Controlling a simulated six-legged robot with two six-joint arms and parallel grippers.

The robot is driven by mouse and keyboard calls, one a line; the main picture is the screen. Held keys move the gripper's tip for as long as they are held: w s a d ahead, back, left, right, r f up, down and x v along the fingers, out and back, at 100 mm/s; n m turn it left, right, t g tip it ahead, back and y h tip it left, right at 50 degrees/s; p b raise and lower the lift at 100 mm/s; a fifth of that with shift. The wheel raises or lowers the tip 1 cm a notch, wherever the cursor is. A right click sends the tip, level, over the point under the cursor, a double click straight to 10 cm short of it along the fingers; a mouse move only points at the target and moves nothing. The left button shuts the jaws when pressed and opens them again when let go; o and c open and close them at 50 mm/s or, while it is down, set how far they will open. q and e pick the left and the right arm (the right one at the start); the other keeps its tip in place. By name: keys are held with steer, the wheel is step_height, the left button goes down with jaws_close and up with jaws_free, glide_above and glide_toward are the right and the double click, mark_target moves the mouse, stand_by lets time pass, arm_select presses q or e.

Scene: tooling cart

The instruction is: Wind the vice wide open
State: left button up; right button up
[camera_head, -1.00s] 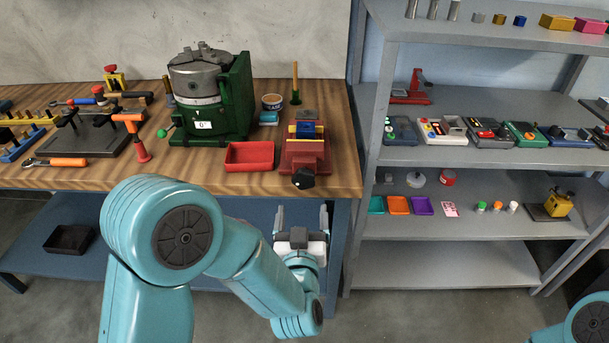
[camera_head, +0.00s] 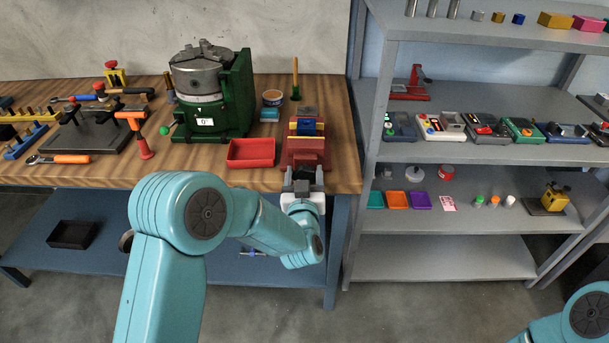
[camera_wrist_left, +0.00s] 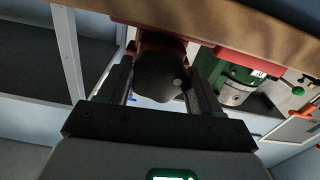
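The red vice (camera_head: 305,155) stands at the front right of the wooden bench, with yellow strips and a blue block (camera_head: 308,127) at its jaws. Its dark handle knob (camera_wrist_left: 160,75) faces out over the bench's front edge and is mostly hidden by my gripper in the head view. My left gripper (camera_head: 304,178) is at the vice's front, pointing at it. In the left wrist view the knob lies between the two fingers, which are spread on either side of it. I see no clear squeeze on it. My right gripper is out of view; only part of that arm shows at lower right.
A red tray (camera_head: 251,153) lies just left of the vice. A green machine with a grey chuck (camera_head: 200,75) stands behind the tray. A grey shelf unit (camera_head: 470,155) with small items is to the right. Below the bench is a blue lower shelf (camera_head: 100,262).

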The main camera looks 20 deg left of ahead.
arm_select(q)
steer(key=c, duration=0.5)
steer(key=shift+f+b, duration=0.15)
steer(key=shift+b, duration=0.3)
steer(key=n+b, duration=0.2)
steer(key=b, duration=0.2)
steer(key=n+b, duration=0.3)
steer(key=b, duration=0.2)
steer(key=n+b, duration=0.3)
steer(key=b, duration=0.1)
steer(key=shift+a+f, duration=0.15)
steer(key=shift+f, duration=0.1)
steer(key=n+b, duration=0.9)
steer(key=b, duration=0.2)
steer(key=shift+s, duration=0.1)
steer(key=shift+n+b, duration=0.5)
steer(key=shift+n, duration=0.1)
steer(key=shift+r+n, duration=0.2)
steer(key=shift+n, duration=0.1)
steer(key=shift+r, duration=0.15)
